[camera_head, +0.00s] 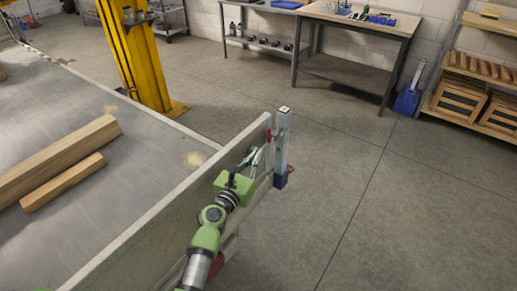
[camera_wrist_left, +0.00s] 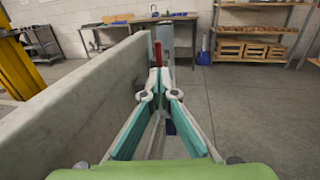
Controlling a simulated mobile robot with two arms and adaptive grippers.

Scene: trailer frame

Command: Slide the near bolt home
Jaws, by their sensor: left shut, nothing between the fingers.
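A small red upright part (camera_head: 269,135), which looks like the bolt's handle, sits at the end of the grey side board (camera_head: 180,205), beside the metal corner post (camera_head: 283,140). In the left wrist view the red part (camera_wrist_left: 158,54) stands just beyond the fingertips, in front of the post (camera_wrist_left: 178,38). My left gripper (camera_head: 262,153) is shut and empty at the outer face of the board, close to the red part. Its teal-padded fingers (camera_wrist_left: 159,88) meet at the tips. I cannot tell whether they touch the red part. The bolt's rod is hidden. My right gripper is out of view.
Wooden beams (camera_head: 62,158) lie on the trailer bed (camera_head: 130,185) behind the board. A yellow column (camera_head: 135,55) stands beyond it. A workbench (camera_head: 360,28) and a shelf with crates (camera_head: 462,98) stand at the back. The floor right of the post is clear.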

